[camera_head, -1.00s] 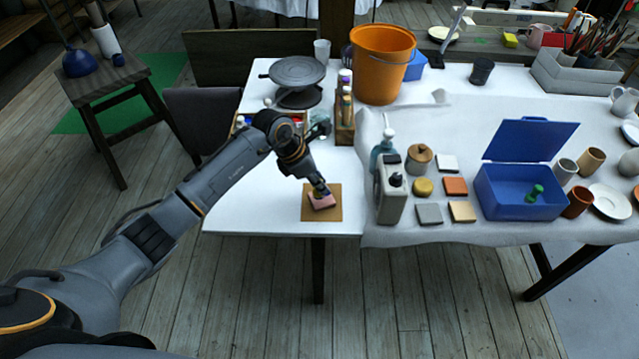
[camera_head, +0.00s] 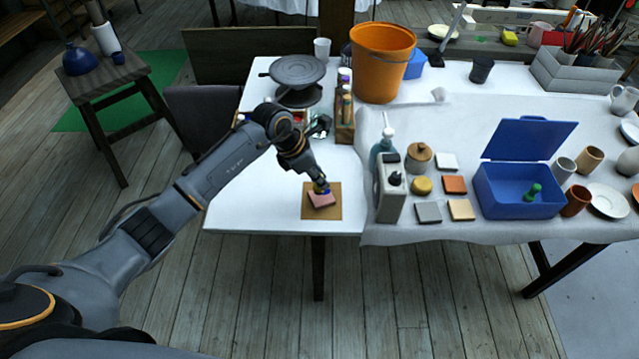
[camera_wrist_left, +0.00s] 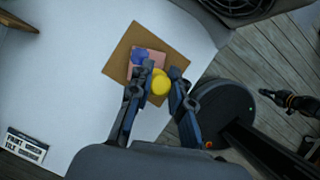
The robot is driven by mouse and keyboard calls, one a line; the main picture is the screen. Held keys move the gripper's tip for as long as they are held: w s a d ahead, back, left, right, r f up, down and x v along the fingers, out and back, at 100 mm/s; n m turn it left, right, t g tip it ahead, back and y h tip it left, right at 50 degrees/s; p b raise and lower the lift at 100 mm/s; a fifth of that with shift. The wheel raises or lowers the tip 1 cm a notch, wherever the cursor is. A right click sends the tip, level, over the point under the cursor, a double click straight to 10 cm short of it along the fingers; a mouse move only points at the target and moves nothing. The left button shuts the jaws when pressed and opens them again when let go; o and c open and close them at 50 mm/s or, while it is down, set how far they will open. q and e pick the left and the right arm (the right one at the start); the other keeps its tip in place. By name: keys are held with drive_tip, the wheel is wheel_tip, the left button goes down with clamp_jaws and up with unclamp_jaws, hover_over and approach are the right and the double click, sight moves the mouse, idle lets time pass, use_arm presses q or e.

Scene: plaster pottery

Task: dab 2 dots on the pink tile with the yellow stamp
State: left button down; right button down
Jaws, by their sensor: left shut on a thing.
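The pink tile (camera_head: 322,200) lies on a brown square board (camera_head: 308,213) near the table's front edge; the tile also shows in the left wrist view (camera_wrist_left: 149,58). A round blue spot (camera_wrist_left: 139,55) shows on the tile there. My left gripper (camera_head: 320,186) is over the tile, shut on the yellow stamp (camera_wrist_left: 160,83), whose rounded yellow part shows between the fingers. The stamp's lower end is hidden, so I cannot tell whether it touches the tile. What looks like my right gripper (camera_wrist_left: 290,100) is small and dark at the right of the wrist view.
A wooden bottle rack (camera_head: 344,125) and an orange bucket (camera_head: 381,65) are behind. A printed card (camera_wrist_left: 25,147) lies on the table. White tabletop left of the board is clear.

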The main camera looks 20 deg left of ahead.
use_arm(q)
drive_tip(key=shift+f, duration=0.1)
drive_tip(key=shift+f+b, duration=1.65)
drive_tip(key=shift+f, duration=0.15)
drive_tip(key=shift+f+b, duration=0.35)
idle(0.5)
drive_tip(key=shift+r+p, duration=1.45)
drive_tip(key=shift+r, duration=0.85)
